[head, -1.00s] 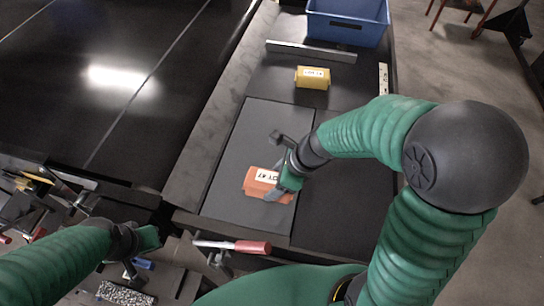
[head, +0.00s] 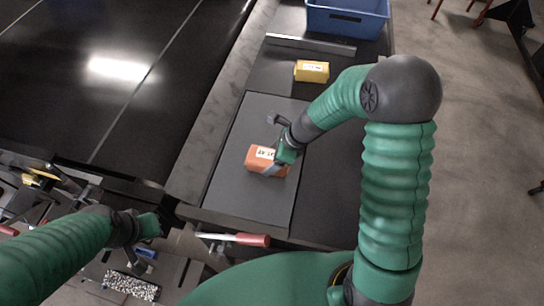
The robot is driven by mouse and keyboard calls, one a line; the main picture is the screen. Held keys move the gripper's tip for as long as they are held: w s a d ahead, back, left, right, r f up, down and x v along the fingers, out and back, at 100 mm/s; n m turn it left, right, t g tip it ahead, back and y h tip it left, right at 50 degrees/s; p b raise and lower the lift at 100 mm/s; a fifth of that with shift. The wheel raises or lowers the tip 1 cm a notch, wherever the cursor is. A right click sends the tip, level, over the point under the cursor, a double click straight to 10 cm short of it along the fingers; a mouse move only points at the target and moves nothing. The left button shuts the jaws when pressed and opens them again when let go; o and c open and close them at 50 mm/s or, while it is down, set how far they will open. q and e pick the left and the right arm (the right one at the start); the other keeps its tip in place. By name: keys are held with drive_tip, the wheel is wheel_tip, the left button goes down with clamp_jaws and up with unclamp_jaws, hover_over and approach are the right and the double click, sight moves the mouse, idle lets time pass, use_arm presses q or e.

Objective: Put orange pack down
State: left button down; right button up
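The orange pack (head: 254,159), with a white label on top, is over the dark grey mat (head: 237,198) in the head view. My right gripper (head: 275,164) is at the pack's right end, with a grey finger against it, and appears shut on it. The far finger is hidden. I cannot tell whether the pack touches the mat or is just above it. My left gripper (head: 150,226) is at the lower left, away from the pack; its fingers are not clear.
A yellow pack (head: 312,71) lies farther back, before a metal bar (head: 311,46) and a blue bin (head: 347,18). The black conveyor (head: 110,110) is on the left. A red-handled clamp (head: 252,240) is at the near edge. The mat around the pack is clear.

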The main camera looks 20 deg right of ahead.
drive_tip(key=shift+o, duration=0.8)
drive_tip(key=shift+d, duration=0.15)
drive_tip(key=v, duration=1.2)
drive_tip(key=s+f+n+h, duration=0.2)
drive_tip(key=s+n, duration=0.3)
drive_tip(key=n, duration=0.7)
drive_tip(key=s+a+f+n+h, duration=0.1)
drive_tip(key=s+n, duration=0.4)
drive_tip(key=n, duration=0.7)
drive_tip(key=shift+s+a+f+n+h+b, duration=0.2)
drive_tip(key=shift+a+f+n+h+b, duration=0.15)
drive_tip(key=shift+f+h, duration=0.35)
drive_tip(key=shift+s+a, duration=0.15)
